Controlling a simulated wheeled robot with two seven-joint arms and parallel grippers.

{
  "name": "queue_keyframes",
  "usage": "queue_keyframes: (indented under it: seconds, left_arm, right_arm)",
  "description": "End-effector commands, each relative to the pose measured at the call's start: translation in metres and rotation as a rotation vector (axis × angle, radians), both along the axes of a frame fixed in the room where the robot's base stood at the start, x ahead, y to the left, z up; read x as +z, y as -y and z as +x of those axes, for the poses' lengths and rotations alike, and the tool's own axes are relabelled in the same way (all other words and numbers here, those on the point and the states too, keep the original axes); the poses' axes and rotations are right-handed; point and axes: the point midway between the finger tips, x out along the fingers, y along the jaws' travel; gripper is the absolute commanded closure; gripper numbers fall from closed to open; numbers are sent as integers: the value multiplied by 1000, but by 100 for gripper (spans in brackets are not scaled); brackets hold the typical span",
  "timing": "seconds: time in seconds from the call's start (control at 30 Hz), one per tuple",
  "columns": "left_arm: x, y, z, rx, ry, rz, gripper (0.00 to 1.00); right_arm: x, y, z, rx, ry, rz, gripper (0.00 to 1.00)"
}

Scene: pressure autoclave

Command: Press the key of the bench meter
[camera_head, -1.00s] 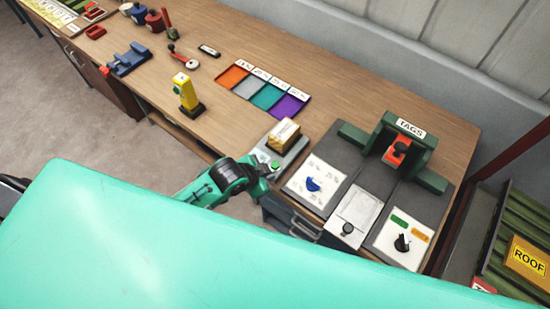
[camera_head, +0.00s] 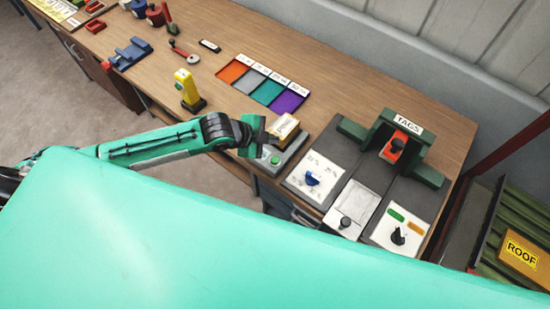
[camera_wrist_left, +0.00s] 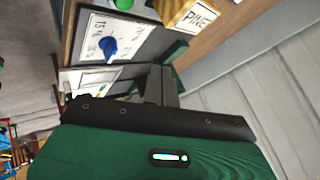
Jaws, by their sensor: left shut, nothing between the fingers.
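The bench meter (camera_head: 290,157) is a grey box on the bench, with a wood block (camera_head: 284,129) marked PINE on top. Its green round key (camera_head: 275,160) faces up at the near end and shows uncovered. In the left wrist view the key (camera_wrist_left: 124,4) is cut by the top edge, beside the block (camera_wrist_left: 196,14). My left gripper (camera_head: 257,137) is above and just left of the key, apart from it as far as I can tell. In the left wrist view its fingers (camera_wrist_left: 160,86) are together and empty. My right gripper does not show.
Right of the meter is a panel with a blue knob (camera_head: 312,179), and a green TAGS stand (camera_head: 405,145). A yellow post (camera_head: 187,88) stands to the left. Coloured trays (camera_head: 262,88) lie behind. The bench between post and trays is clear.

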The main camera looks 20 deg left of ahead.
Motion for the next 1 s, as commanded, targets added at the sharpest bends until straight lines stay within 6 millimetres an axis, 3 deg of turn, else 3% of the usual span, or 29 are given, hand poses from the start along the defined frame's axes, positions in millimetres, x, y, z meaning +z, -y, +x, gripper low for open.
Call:
queue_keyframes:
  seconds: [0.27, 0.73, 1.0]
  left_arm:
    - [-15, 0, 0, 1, -1, -1, 100]
    - [-68, 0, 0, 1, 1, 0, 100]
    - [-88, 0, 0, 1, 1, 0, 100]
  right_arm:
    - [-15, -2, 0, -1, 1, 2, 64]
    - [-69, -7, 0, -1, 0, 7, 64]
    - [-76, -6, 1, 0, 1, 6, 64]
